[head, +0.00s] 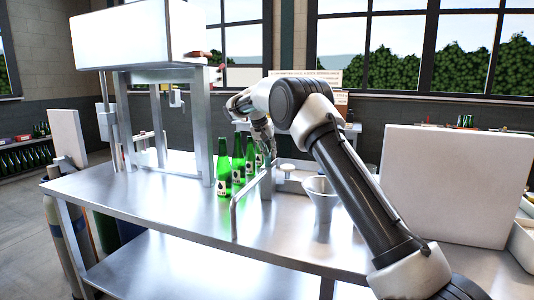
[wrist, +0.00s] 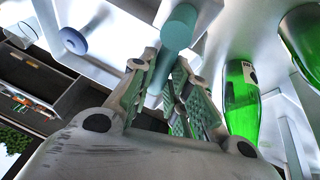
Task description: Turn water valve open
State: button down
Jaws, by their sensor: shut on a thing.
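The water valve shows in the head view as a small teal body (head: 266,184) on the table, at the end of a bent metal pipe. In the wrist view its teal round part (wrist: 178,27) lies just beyond my fingertips. My gripper (head: 263,146) points down above the valve. In the wrist view my gripper (wrist: 166,66) has its two padded fingers closed around a slim teal-grey part of the valve, apparently its handle. The fingers hide much of that part, so its exact angle is unclear.
Green bottles (head: 238,160) stand close to the left of the valve; one bottle (wrist: 242,98) is beside my fingers. A metal funnel (head: 321,197) stands to the right. A framed machine (head: 140,35) is at the left, a white panel (head: 455,183) at the right. The front tabletop (head: 170,208) is clear.

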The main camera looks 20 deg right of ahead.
jog(key=shift+s+d+m+g, duration=0.15)
jog(key=shift+d+m+g, duration=0.15)
jog(key=shift+m, duration=0.5)
jog(key=c, duration=1.4)
grip_release()
jog(key=shift+o, duration=0.2)
jog(key=shift+r, duration=0.1)
jog(key=v, duration=1.1)
jog(key=shift+a+r, duration=0.3)
jog(key=shift+a, duration=0.1)
jog(key=shift+s+r, duration=0.1)
jog(key=shift+s, duration=0.05)
